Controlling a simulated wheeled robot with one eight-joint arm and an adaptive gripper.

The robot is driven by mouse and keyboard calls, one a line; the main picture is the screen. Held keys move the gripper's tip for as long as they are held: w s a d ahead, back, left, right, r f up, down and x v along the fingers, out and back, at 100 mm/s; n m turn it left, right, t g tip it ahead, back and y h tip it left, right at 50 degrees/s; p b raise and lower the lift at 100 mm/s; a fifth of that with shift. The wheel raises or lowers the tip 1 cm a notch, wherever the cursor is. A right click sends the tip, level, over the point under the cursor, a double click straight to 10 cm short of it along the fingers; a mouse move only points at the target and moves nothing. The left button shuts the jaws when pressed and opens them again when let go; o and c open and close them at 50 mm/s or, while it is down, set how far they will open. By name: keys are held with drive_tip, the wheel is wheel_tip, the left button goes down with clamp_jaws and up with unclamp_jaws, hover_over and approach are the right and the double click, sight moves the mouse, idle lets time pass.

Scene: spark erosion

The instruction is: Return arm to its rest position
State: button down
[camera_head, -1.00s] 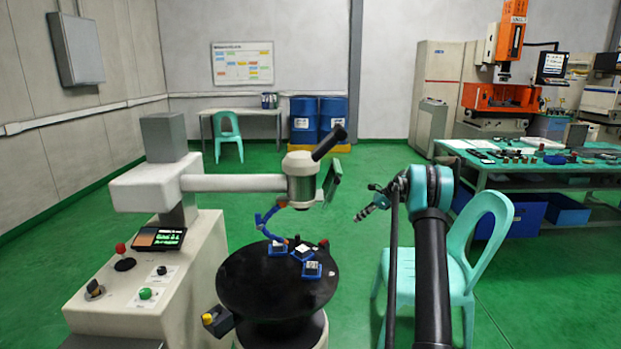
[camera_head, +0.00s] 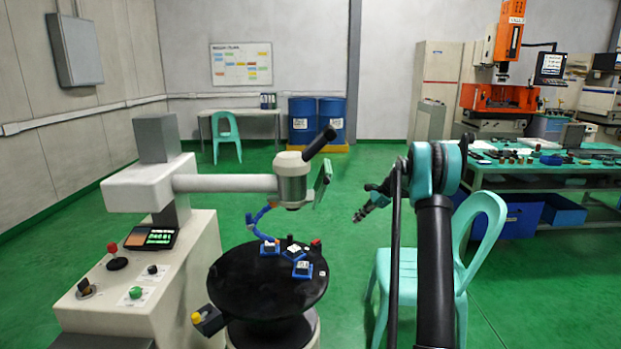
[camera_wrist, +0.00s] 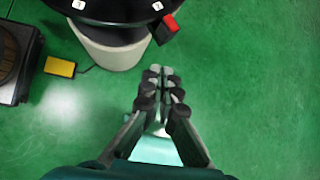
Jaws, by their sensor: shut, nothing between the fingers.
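My arm, black with teal joints, rises at the lower right of the head view and bends at a teal elbow. My gripper (camera_head: 362,213) points down and to the left, over open green floor, right of the round black table (camera_head: 235,295). In the wrist view my gripper (camera_wrist: 163,75) has its dark fingers together with nothing between them. The floor lies beyond the fingertips, and the gripper touches nothing that I can see.
A white machine (camera_head: 190,260) with a control panel stands left of the black table, which carries blue fixtures (camera_head: 302,270). A teal chair (camera_head: 478,245) stands close behind my arm. A loaded workbench (camera_head: 545,160) is at the right. Open floor lies behind the table.

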drive_tip(key=s+a+r+n+h, duration=0.1)
drive_tip(key=s+n, duration=0.2)
drive_tip(key=s, duration=0.6)
drive_tip(key=s+a+r+n+t+h, duration=0.1)
drive_tip(key=s+n+h, duration=0.15)
drive_tip(key=s, duration=0.55)
drive_tip(key=s+a+r+n+h, duration=0.1)
drive_tip(key=s+r+n, duration=0.15)
drive_tip(key=s, duration=0.65)
drive_tip(key=s+d+f+n+t+h, duration=0.1)
drive_tip(key=s+f+n, duration=0.3)
drive_tip(key=s, duration=0.8)
drive_tip(key=s+d+f+n+h, duration=0.1)
drive_tip(key=s+f+n, duration=0.4)
drive_tip(key=s, duration=0.8)
drive_tip(key=shift+d+t+h, duration=0.3)
drive_tip(key=shift+t+h, duration=0.1)
drive_tip(key=shift+h, duration=0.15)
drive_tip(key=shift+r, duration=0.1)
